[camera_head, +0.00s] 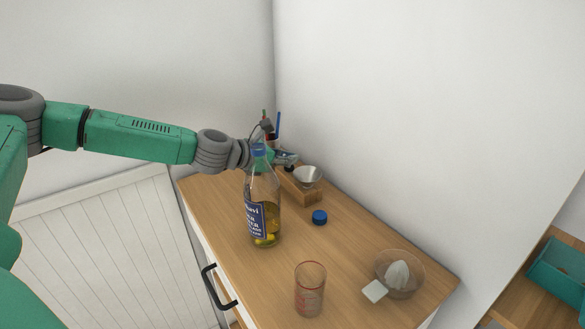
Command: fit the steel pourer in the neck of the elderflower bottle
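The elderflower bottle (262,208) stands upright on the wooden counter, clear glass with a dark blue label and some yellowish liquid low inside. A blue band shows around its neck. My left gripper (272,150) is just behind and beside the bottle's neck, partly hidden by it. Its fingers are small and overlapped, so I cannot tell whether they are open or shut, or whether they touch the neck. I cannot clearly make out the steel pourer near the gripper. My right gripper is out of view.
A wooden block (301,194) with a metal cup or funnel (308,175) stands behind the bottle. A blue cap (320,217) lies on the counter (262,280). A glass (310,289), a citrus juicer (400,274) and a pale square piece (374,291) are in front. Walls close the back.

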